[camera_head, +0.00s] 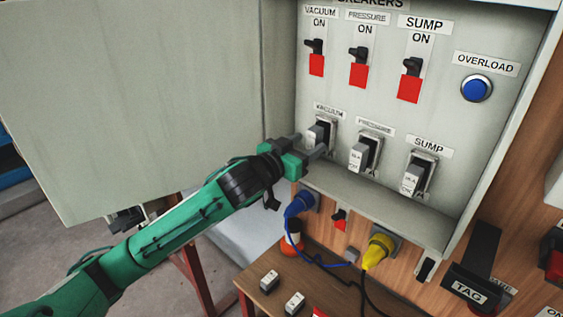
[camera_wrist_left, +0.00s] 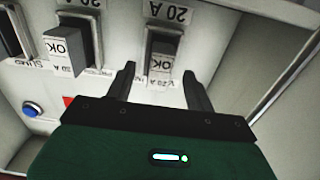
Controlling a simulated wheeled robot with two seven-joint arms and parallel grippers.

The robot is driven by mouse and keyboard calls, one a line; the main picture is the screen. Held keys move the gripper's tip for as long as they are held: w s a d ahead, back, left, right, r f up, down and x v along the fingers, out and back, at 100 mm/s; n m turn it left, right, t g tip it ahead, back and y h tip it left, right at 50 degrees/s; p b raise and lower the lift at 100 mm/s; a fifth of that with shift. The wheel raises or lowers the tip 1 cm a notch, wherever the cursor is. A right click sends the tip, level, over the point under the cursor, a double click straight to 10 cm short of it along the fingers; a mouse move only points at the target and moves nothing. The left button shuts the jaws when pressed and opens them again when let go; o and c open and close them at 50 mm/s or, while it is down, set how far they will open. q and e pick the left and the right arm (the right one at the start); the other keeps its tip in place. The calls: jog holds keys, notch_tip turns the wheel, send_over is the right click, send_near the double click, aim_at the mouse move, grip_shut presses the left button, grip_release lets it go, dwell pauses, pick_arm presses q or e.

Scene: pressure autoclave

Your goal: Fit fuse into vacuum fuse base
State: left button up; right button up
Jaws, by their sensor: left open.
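The vacuum fuse base (camera_head: 331,124) is on the panel under its VACUUM label, left of the pressure and sump bases. A grey fuse (camera_head: 316,133) with a pale label sits at this base. In the left wrist view this fuse (camera_wrist_left: 161,64) reads OK upside down and appears seated in the dark holder. My left gripper (camera_head: 308,144) is open in front of it. In the wrist view its two fingers stand on either side of the fuse, with visible gaps. Whether the fuse is fully home cannot be told. My right gripper is not in view.
The pressure fuse (camera_head: 357,156) and sump fuse (camera_head: 411,178) sit in neighbouring bases. Breaker switches (camera_head: 361,55) are above. Blue (camera_head: 301,203) and yellow (camera_head: 378,250) plugs with cables are below. Two loose blocks (camera_head: 269,281) lie on the wooden shelf. The open cabinet door (camera_head: 140,100) stands left.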

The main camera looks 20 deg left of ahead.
pick_arm(q)
jog(key=b+v, duration=0.3)
jog(key=v, duration=0.7)
jog(key=s+f+n+g+y, duration=0.1)
jog(key=s+f+g+y, duration=0.3)
jog(key=f, duration=0.8)
jog(key=s+f+n+g, duration=0.15)
jog(key=s+f, duration=0.45)
jog(key=f, duration=0.6)
jog(key=s+f+g+y, duration=0.1)
jog(key=s+f+g, duration=0.3)
jog(key=s+f, duration=0.45)
jog(key=s+f+g+y, duration=0.1)
jog(key=s+f+g, duration=0.35)
jog(key=s, duration=0.65)
notch_tip(320, 180, down, 31)
jog(key=s+a+f+g, duration=0.2)
jog(key=s+a+f, duration=0.1)
jog(key=s+f, duration=1.6)
jog(key=shift+a+f+m, duration=0.25)
jog(key=shift+f+m, duration=0.2)
jog(key=shift+f, duration=0.25)
